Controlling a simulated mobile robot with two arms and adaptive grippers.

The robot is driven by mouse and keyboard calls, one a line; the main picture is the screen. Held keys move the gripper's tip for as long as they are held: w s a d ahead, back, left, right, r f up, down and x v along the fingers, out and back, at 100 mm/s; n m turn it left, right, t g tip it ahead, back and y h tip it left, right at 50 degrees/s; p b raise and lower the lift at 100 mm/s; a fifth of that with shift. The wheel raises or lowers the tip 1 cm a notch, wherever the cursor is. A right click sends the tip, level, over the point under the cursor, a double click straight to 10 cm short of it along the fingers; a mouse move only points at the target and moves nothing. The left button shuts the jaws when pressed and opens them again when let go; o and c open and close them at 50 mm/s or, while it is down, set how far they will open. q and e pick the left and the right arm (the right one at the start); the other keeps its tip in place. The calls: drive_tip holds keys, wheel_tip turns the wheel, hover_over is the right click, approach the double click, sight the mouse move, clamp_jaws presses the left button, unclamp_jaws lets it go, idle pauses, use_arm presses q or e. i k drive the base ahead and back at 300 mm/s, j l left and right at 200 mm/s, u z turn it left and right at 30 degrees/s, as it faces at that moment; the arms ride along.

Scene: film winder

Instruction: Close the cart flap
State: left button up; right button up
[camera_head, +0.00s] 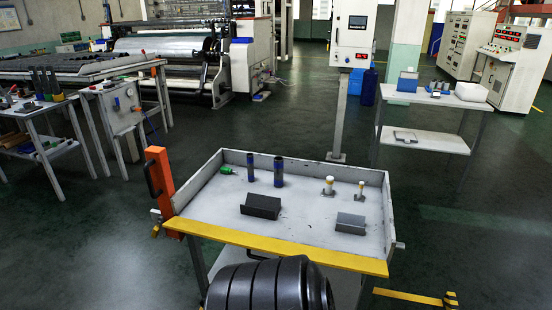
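The cart (225,178) stands in the middle of the head view, with a light grey tray and raised walls at the left, back and right. A yellow strip (275,247) runs along its near edge, and no raised wall shows there. An orange upright piece (160,182) with a black handle (151,180) stands at the cart's near left corner. I cannot tell for certain which of these parts is the flap. Neither of my grippers is in view.
In the tray are two dark blue cylinders (279,171), two small white-topped pieces (329,186), two grey angled blocks (262,206) and a green item (226,170). A yellow bar (405,295) shows low at the right.

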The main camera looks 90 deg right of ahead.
sight(360, 264)
drive_tip(key=z, duration=0.45)
drive_tip(key=k+j+z, duration=0.1)
drive_tip(key=z, duration=0.35)
drive_tip(key=k+z, duration=0.1)
drive_tip(key=z, duration=0.8)
drive_tip(key=k+z, duration=0.1)
drive_tip(key=z, duration=0.35)
